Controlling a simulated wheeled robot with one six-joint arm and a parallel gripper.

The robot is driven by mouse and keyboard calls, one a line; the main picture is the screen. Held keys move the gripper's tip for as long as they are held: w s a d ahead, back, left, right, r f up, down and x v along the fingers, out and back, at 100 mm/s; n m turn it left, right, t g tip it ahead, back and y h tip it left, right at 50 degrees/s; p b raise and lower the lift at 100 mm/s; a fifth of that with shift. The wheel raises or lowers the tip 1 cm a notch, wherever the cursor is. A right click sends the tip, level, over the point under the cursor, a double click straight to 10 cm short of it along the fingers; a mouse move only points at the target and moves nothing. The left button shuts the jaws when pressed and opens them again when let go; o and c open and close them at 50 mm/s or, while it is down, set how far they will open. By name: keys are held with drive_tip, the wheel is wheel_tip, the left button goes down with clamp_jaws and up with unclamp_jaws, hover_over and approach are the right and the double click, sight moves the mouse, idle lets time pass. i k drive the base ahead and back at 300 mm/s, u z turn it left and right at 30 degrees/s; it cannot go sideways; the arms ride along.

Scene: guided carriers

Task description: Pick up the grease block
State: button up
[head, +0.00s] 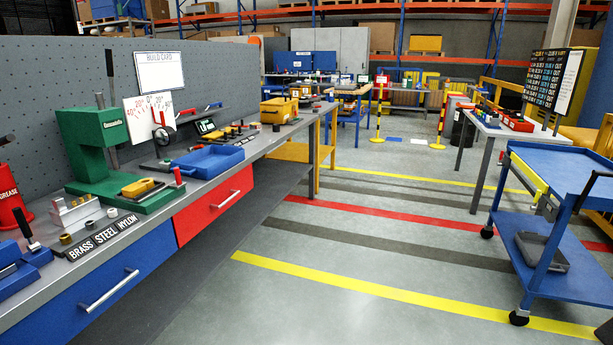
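A red container marked GREASE (10,203) stands on the left workbench (205,189) at the left picture edge, partly cut off. I cannot tell whether any piece in view is the grease block. A yellow block (141,187) lies on the base of the green press (90,147), right of the red container. A light metal block with notches (75,212) sits in front of the press, behind the BRASS, STEEL, NYLON label strip (103,236). My gripper is not in view.
A blue tray (207,161) lies on the bench above red and blue drawers (95,298). A blue cart (572,180) stands at right, near a white table (511,133). The striped floor (370,235) between them is clear.

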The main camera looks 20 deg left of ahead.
sight(64, 215)
drive_tip(key=u, duration=0.3)
drive_tip(key=i, duration=1.7)
drive_tip(key=u, duration=1.4)
drive_tip(key=i, duration=1.05)
drive_tip(key=u, duration=1.5)
drive_tip(key=i, duration=0.95)
drive_tip(key=u, duration=0.35)
